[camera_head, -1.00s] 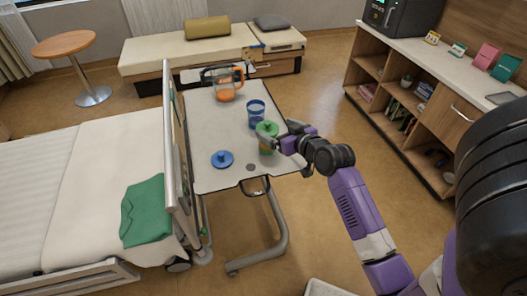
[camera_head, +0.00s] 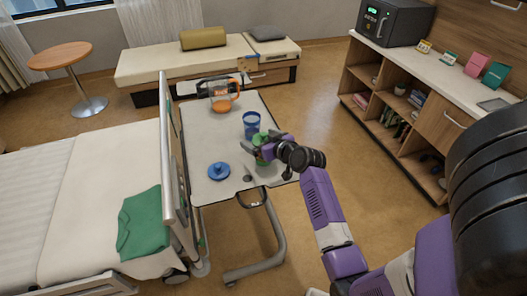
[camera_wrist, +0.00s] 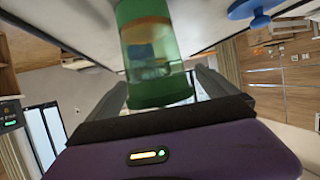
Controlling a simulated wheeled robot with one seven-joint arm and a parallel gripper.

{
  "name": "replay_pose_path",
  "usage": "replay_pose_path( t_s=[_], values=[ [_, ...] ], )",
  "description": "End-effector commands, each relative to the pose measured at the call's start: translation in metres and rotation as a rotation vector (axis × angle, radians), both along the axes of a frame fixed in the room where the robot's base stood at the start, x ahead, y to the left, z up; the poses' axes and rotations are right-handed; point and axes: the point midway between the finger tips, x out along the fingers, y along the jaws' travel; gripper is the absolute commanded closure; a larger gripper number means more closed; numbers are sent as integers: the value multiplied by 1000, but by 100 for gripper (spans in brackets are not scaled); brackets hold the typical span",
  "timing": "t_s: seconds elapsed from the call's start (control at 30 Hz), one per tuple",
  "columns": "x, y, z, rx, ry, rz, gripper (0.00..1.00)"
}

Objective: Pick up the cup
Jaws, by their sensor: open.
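A green see-through cup (camera_head: 259,158) stands on the overbed table (camera_head: 199,130), near its right side, partly hidden by my gripper (camera_head: 258,146). In the wrist view, the green cup (camera_wrist: 155,62) stands between my two open fingers, with a finger on either side. I cannot tell whether either finger touches it. A blue cup (camera_head: 251,125) stands just behind the green cup on the table. A blue lid-like disc with a knob (camera_head: 219,171) lies to the left; it also shows in the wrist view (camera_wrist: 256,12).
A clear jug with orange contents and handle (camera_head: 222,98) stands at the table's far end. A small grey round thing (camera_head: 248,178) lies near the front edge. The bed rail (camera_head: 175,150) runs along the table's left. A shelf unit (camera_head: 430,110) stands at right.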

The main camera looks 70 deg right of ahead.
Motion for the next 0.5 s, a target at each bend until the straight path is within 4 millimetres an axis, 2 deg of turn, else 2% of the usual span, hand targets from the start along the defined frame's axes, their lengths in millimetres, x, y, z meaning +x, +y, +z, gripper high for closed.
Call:
replay_pose_path(
  t_s=[0.23, 0.5],
  values=[
    [0, 0, 0, -1, 0, 0, 5],
    [0, 0, 0, -1, 0, 0, 58]
  ],
)
